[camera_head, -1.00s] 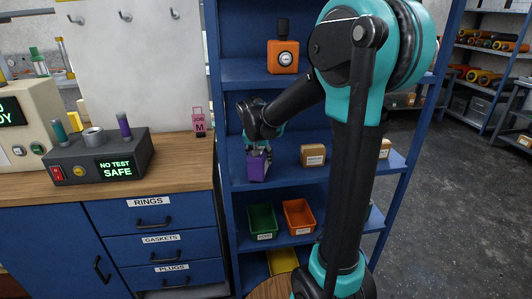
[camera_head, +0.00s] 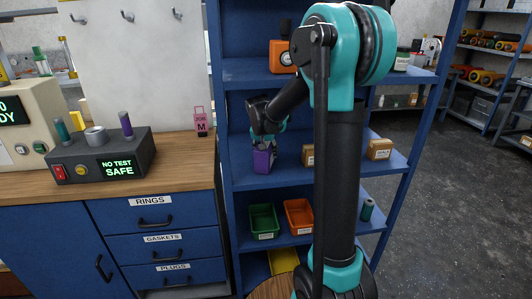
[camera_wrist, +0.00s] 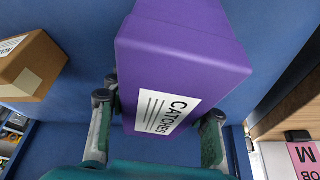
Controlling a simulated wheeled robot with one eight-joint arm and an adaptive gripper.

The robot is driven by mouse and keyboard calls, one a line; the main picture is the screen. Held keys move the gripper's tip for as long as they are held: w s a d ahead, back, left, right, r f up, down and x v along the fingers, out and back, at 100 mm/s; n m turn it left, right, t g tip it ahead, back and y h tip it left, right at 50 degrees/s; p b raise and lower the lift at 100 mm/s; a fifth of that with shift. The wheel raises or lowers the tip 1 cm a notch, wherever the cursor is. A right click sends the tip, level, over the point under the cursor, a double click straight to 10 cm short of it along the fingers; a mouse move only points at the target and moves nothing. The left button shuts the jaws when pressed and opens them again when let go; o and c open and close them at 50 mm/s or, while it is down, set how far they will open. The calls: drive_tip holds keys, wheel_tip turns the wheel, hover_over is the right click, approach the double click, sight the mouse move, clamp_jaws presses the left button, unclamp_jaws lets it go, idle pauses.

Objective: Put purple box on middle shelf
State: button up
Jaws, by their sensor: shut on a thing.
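The purple box (camera_head: 264,160) is at the blue middle shelf (camera_head: 285,181), on its left part. It looks roughly upright; whether its base touches the shelf cannot be told. In the wrist view, the purple box (camera_wrist: 180,65) shows a white "CATCHES" label and sits between two fingers. My gripper (camera_head: 266,143) is shut on the purple box from above, and it also shows in the wrist view (camera_wrist: 162,108).
Brown boxes (camera_head: 380,149) stand to the right on the same shelf; one is partly hidden by my arm. An orange item (camera_head: 281,56) is on the shelf above. Green (camera_head: 264,220) and orange (camera_head: 298,216) bins sit below. The workbench (camera_head: 180,180) is left.

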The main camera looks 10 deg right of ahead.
drive_tip(key=shift+f, duration=0.15)
drive_tip(key=o, duration=1.6)
drive_tip(key=shift+r, duration=0.3)
drive_tip(key=s+a, duration=0.1)
drive_tip(key=s, duration=0.2)
drive_tip(key=s+a, duration=0.2)
drive_tip(key=s, duration=0.2)
drive_tip(key=s+a, duration=0.1)
drive_tip(key=s, duration=0.3)
drive_tip(key=shift+s+a+r, duration=0.1)
drive_tip(key=shift+a+r, duration=0.2)
drive_tip(key=shift+r, duration=0.1)
drive_tip(key=shift+s+d+f, duration=0.1)
drive_tip(key=shift+s, duration=0.2)
drive_tip(key=s+d+f+n, duration=0.1)
drive_tip(key=s+d+f, duration=0.1)
drive_tip(key=s, duration=0.4)
drive_tip(key=s+d+f+n+y, duration=0.1)
drive_tip(key=s+d+f+n, duration=0.1)
drive_tip(key=s, duration=0.5)
drive_tip(key=s+d+f+n, duration=0.1)
drive_tip(key=s+d+f, duration=0.3)
drive_tip(key=s+f, duration=0.2)
drive_tip(key=shift+s+d+n+y, duration=0.15)
drive_tip(key=shift+s+n+y, duration=0.15)
drive_tip(key=shift+s+y, duration=0.15)
